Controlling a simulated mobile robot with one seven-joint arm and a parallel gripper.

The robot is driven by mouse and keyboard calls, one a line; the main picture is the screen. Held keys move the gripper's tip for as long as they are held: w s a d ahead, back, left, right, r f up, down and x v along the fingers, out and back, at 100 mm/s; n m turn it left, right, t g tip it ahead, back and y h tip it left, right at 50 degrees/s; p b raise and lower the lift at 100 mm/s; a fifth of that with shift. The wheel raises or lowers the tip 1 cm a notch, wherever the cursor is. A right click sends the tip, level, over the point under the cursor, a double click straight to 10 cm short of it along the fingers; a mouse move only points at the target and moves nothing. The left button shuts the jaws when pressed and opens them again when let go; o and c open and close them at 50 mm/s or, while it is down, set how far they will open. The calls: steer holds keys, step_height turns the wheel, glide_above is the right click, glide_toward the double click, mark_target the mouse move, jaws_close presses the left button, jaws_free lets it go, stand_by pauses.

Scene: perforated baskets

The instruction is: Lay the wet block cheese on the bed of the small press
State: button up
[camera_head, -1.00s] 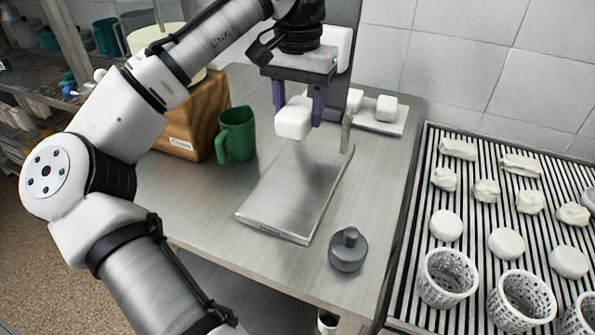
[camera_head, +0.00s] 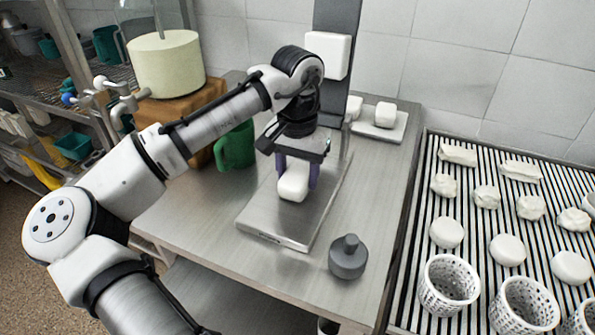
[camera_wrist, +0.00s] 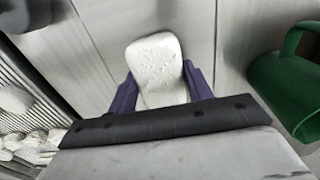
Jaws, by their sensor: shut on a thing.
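My gripper (camera_head: 297,178) is shut on a white wet block cheese (camera_head: 293,186), with one purple finger on each side of it. The cheese is over the flat metal bed of the small press (camera_head: 262,221); I cannot tell whether it touches the bed. In the wrist view the block cheese (camera_wrist: 158,68) sits between the fingers, its pitted face showing, with metal surface beyond it. The press's dark column (camera_head: 336,20) rises behind my gripper, with a white block (camera_head: 328,54) at its front.
A green jug (camera_head: 236,148) stands left of the bed. A grey knobbed weight (camera_head: 348,257) sits right of its front end. Two white blocks rest near a small plate (camera_head: 393,131) behind. A slatted rack (camera_head: 412,270) at right holds several cheeses and perforated baskets.

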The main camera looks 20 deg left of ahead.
mark_target(298, 172)
steer(key=shift+f, duration=0.1)
steer(key=o, duration=1.1)
step_height(298, 172, up, 12)
